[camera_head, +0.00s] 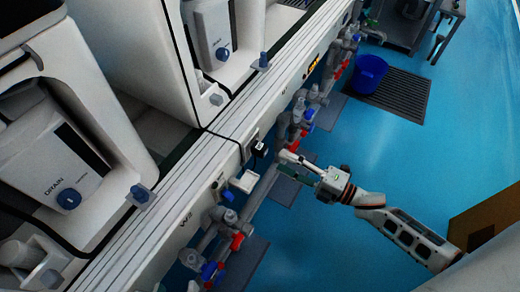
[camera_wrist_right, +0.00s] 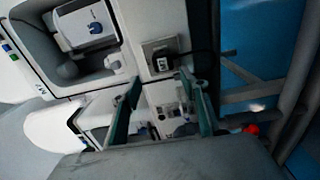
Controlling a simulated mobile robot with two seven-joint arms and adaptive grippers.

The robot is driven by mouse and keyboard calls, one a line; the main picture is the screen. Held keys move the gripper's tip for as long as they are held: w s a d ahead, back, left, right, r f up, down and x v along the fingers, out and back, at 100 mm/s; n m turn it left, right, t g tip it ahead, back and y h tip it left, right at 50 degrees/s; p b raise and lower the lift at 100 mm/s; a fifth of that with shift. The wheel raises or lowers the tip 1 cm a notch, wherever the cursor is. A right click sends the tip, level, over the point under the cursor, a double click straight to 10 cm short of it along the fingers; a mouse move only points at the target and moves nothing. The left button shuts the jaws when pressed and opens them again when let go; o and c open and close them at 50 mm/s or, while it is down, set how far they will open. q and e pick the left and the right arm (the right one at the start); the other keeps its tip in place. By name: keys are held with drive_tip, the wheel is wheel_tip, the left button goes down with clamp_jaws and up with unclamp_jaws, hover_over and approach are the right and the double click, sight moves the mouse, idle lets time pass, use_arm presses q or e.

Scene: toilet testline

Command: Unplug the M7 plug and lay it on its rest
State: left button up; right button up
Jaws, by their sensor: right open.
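The black plug (camera_head: 259,149) sits in a grey socket (camera_head: 249,144) on the front of the white testline rail, with a dark cable on it. In the right wrist view, the socket (camera_wrist_right: 157,47) and plug (camera_wrist_right: 164,64) lie just beyond my fingertips. My right gripper (camera_head: 286,157) is open, with nothing between its fingers, a little to the right of the plug and apart from it. Its two fingers also show in the right wrist view (camera_wrist_right: 160,80). A small white tray-like holder (camera_head: 245,181), perhaps the rest, is below the socket and looks empty. My left gripper is out of view.
Grey pipes with red and blue valves (camera_head: 237,241) run along the rail below and above the socket. White toilet units (camera_head: 60,165) stand at left. A blue bucket (camera_head: 369,74) stands on a dark floor grate (camera_head: 405,98). The blue floor at right is mostly free.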

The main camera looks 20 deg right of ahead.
sight(266, 153)
drive_tip(key=shift+w+d+f, duration=0.1)
drive_tip(key=shift+d+f, duration=0.2)
drive_tip(key=shift+w+a, duration=0.1)
drive_tip(key=x, duration=0.7)
drive_tip(key=shift+w+a+f, duration=0.1)
drive_tip(key=shift+w+a, duration=0.45)
drive_tip(key=shift+w, duration=0.15)
idle(0.4)
drive_tip(key=shift+f+b, duration=0.2)
drive_tip(key=shift+b, duration=0.25)
drive_tip(key=shift+f, duration=0.25)
idle(0.3)
